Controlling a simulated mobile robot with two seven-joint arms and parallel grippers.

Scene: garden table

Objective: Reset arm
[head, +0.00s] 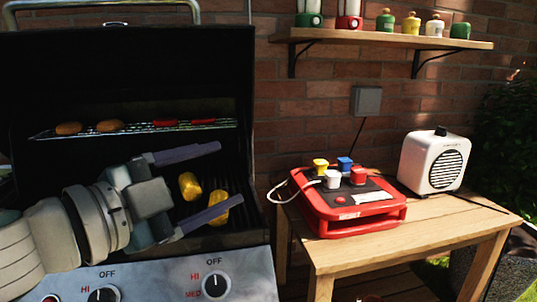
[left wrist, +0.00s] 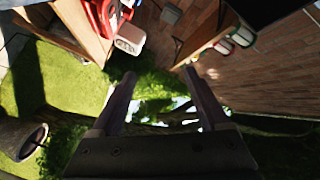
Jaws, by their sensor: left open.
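My left gripper (head: 213,180) comes in from the left in the head view, in front of the open grill. Its two fingers are spread wide and nothing is between them. In the left wrist view both fingers (left wrist: 160,85) show apart, with only garden and wall beyond them. Behind the gripper, two yellow pieces of food, one upper (head: 190,186) and one lower (head: 226,208), lie on the grill grate. I cannot tell if a finger touches the lower one. My right gripper is in neither view.
The grill's black lid (head: 125,75) stands open above a rack (head: 140,128) with several food pieces. Knobs (head: 216,284) line its front. To the right, a wooden table (head: 440,235) holds a red device (head: 322,222) and a white speaker (head: 434,160). A shelf (head: 400,40) hangs above.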

